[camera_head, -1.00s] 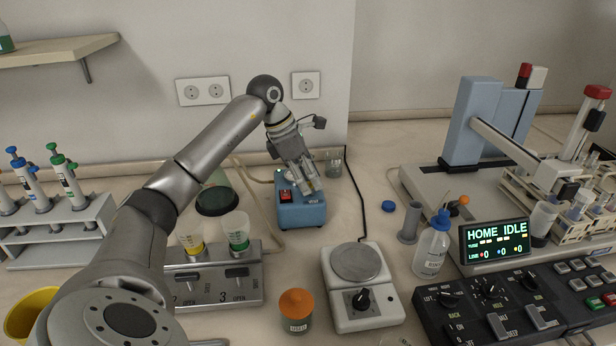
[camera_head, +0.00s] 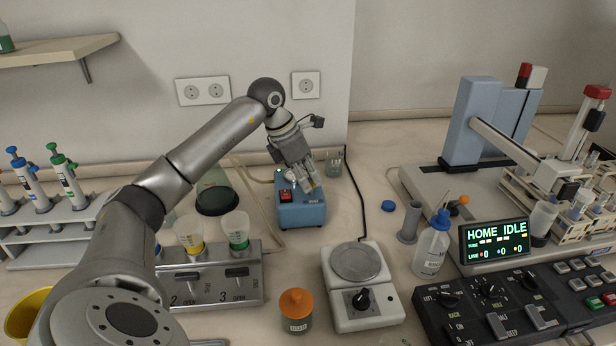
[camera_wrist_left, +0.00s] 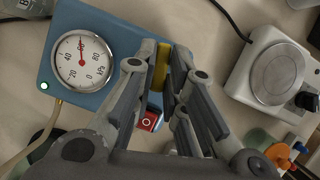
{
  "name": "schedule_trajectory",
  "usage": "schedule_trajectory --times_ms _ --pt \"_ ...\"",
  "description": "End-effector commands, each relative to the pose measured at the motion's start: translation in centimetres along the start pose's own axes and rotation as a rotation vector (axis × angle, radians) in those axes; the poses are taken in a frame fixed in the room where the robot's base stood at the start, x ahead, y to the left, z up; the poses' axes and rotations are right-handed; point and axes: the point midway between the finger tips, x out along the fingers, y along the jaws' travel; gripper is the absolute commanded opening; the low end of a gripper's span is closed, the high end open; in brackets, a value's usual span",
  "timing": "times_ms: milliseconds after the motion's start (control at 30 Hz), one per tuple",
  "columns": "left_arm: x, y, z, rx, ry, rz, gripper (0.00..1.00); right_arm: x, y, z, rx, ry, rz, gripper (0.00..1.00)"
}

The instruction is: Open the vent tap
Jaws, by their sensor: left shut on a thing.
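The vent tap appears to be the yellow handle (camera_wrist_left: 162,66) at the edge of the blue pump box (camera_wrist_left: 110,22) in the left wrist view. The box also stands near the back wall in the head view (camera_head: 303,215). My left gripper (camera_head: 309,186) reaches down over the box from above. Its fingers are shut on the yellow handle and hide part of it. A round gauge (camera_wrist_left: 84,60) is beside the handle, its red needle pointing nearly straight up. A red switch (camera_wrist_left: 150,121) is partly hidden by the fingers. My right gripper is not in view.
A hotplate (camera_head: 362,286) stands in front of the box to the right. A filter manifold (camera_head: 215,276) with funnels stands front left, and a glass beaker (camera_head: 334,164) close behind the gripper. A black cable runs right of the box.

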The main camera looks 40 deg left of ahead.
Motion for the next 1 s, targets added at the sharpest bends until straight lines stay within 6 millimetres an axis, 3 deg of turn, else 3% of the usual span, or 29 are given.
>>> schedule_trajectory --times_ms 1000 --pt "0.0 -0.8 0.6 -0.882 -0.003 0.367 0.00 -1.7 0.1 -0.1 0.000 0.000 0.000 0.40"
